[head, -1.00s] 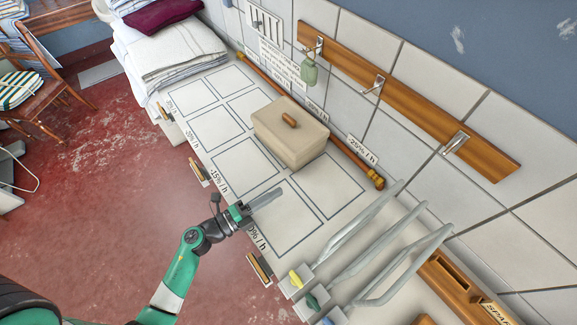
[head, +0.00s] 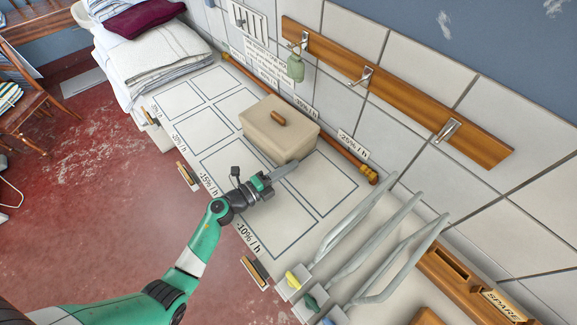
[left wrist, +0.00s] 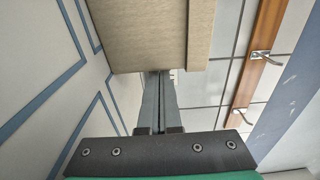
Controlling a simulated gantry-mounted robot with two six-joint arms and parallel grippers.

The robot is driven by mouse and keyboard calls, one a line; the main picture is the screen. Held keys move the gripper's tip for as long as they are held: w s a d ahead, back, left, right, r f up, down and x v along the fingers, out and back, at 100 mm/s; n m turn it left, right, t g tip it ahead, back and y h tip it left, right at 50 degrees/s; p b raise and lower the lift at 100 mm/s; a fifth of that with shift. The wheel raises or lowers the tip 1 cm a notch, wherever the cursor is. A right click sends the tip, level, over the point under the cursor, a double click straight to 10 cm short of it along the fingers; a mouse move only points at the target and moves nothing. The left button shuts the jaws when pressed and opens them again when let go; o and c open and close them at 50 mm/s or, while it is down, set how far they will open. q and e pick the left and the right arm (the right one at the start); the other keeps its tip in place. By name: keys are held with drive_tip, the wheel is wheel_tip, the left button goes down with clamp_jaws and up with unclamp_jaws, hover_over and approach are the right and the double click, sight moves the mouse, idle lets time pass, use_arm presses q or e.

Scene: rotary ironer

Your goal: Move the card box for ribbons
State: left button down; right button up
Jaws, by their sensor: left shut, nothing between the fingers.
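The card box (head: 272,140) is beige with a lid and a brown handle on top. It sits upright on the marked white counter, near the tiled wall. My left gripper (head: 289,167) is shut and empty, with its fingertips by the box's near right lower side. In the left wrist view the box (left wrist: 150,36) fills the upper middle, just beyond the shut fingers (left wrist: 158,76). I cannot tell whether the fingertips touch it. My right gripper is not in view.
The counter (head: 240,183) has blue outlined rectangles and percent labels; several are empty. Folded linen (head: 158,55) is stacked at the far left end. A wooden rod (head: 345,160) lies along the wall. Grey metal bars (head: 375,240) stand at the right. A wooden hook rail (head: 405,92) is above.

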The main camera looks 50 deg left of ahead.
sight(282, 160)
use_arm(q)
drive_tip(key=shift+w+a, duration=0.1)
drive_tip(key=shift+a, duration=0.15)
drive_tip(key=shift+w+a, duration=0.25)
drive_tip(key=shift+a, duration=0.45)
drive_tip(key=shift+w+a, duration=0.25)
drive_tip(key=shift+a, duration=0.45)
drive_tip(key=shift+d, duration=0.1)
